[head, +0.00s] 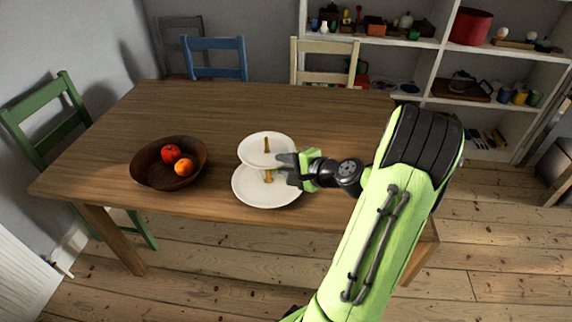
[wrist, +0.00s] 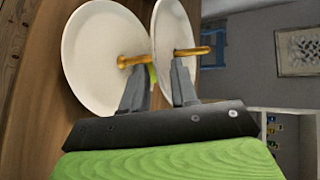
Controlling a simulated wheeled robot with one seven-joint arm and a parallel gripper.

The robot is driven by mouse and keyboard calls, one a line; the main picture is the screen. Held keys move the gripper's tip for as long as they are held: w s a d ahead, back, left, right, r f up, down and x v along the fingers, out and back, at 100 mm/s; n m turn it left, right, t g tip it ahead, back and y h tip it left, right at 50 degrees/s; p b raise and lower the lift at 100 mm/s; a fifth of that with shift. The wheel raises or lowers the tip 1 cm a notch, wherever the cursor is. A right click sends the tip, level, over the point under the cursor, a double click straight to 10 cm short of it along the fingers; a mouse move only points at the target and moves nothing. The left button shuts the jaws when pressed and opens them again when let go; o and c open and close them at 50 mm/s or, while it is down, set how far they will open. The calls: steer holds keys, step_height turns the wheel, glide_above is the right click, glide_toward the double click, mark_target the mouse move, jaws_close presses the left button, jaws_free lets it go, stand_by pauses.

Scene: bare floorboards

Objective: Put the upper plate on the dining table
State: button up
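A two-tier stand with a gold post is on the dining table (head: 200,110), near its front edge. Its white upper plate (head: 258,143) is above a larger white lower plate (head: 262,195). In the wrist view, the upper plate (wrist: 166,25) is on the right and the lower plate (wrist: 90,50) on the left. My gripper (head: 287,168) is at the right rim of the upper plate. In the wrist view, my gripper (wrist: 158,75) has its fingers apart, one over the plate's upper face and one between the plates. Whether either touches the plate cannot be told.
A dark wooden bowl (head: 143,172) with a red fruit (head: 171,153) and an orange (head: 184,167) stands left of the stand. The table's back and right are clear. Green (head: 40,115), blue (head: 215,45) and cream (head: 325,47) chairs surround it. White shelves (head: 445,45) stand behind.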

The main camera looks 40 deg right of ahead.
steer(key=shift+f, duration=0.1)
steer(key=p+v, duration=0.4)
steer(key=v, duration=1.2)
steer(key=w+a+n+g+y, duration=0.1)
steer(key=w+a+n+g, duration=0.1)
steer(key=a+n+g, duration=0.3)
steer(key=w+a+r+n+y, duration=0.1)
steer(key=w+a+n, duration=0.15)
steer(key=a, duration=0.45)
steer(key=w+a+n+g+y, duration=0.1)
steer(key=w+a+n+g, duration=0.1)
steer(key=a+n+g, duration=0.3)
steer(key=s+a+r+n+t+h, duration=0.2)
steer(key=s+a+r+n, duration=0.4)
steer(key=s+a, duration=0.3)
steer(key=shift+s+a+n+h, duration=0.2)
steer(key=shift+a+n+h, duration=0.35)
steer(key=shift+a+h, duration=0.2)
